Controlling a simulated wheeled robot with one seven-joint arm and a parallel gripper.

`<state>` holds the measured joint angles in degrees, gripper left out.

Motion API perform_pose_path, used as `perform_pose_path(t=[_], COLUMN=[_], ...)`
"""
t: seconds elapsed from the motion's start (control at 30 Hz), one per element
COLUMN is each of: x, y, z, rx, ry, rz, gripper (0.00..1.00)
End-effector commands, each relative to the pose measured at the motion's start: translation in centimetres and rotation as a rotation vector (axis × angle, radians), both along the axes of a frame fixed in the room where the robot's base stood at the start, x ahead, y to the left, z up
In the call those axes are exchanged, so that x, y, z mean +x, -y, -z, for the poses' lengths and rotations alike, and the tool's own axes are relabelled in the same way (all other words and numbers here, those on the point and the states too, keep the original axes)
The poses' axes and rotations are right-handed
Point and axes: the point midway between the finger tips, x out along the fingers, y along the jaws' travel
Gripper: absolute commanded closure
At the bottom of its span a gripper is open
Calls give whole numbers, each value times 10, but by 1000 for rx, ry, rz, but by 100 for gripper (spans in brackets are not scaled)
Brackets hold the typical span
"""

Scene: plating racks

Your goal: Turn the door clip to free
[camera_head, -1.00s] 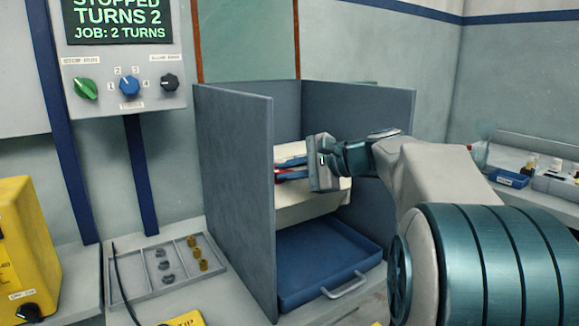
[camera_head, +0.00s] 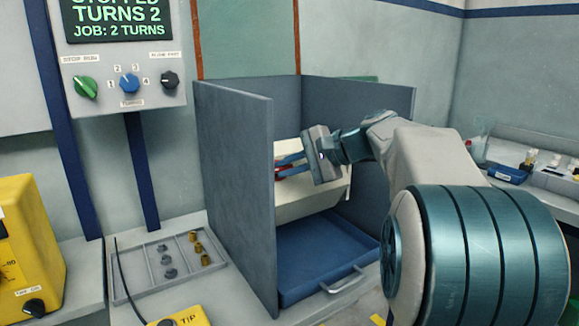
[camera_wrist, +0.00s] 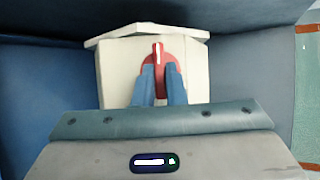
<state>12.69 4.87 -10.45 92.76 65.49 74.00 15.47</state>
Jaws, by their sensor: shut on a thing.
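The door clip (camera_wrist: 158,54) is a red round knob with a white line on its handle, set on a cream barrel (camera_wrist: 197,82) in the wrist view. The white line points up, away from my gripper in that view. My gripper (camera_wrist: 160,72) is shut on the clip, its two blue fingers on either side of the red part. In the head view my gripper (camera_head: 281,168) reaches in from the right to the cream barrel (camera_head: 310,195), which sits inside a grey-blue enclosure. The clip is mostly hidden there by the fingers.
Grey-blue panels (camera_head: 235,195) stand left and behind the barrel. A blue tray with a handle (camera_head: 325,255) lies below it. A control box (camera_head: 125,55) reads stopped, turns 2. A parts tray (camera_head: 150,275) and a yellow box (camera_head: 25,250) stand at left.

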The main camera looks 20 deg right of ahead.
Motion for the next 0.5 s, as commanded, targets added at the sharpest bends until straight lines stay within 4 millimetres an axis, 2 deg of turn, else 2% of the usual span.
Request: perform_pose_path(t=[0.03, 0.07, 0.1, 0.13, 0.5], x=[0, 0, 0, 0, -4], y=[0, -1, -1, -1, 5], z=[0, 0, 0, 0, -4], rx=[-1, -1, -1, -1, 0], ry=[1, 0, 0, 0, 1], rz=[-2, -2, -2, -2, 1], gripper=[100, 81, 70, 67, 67])
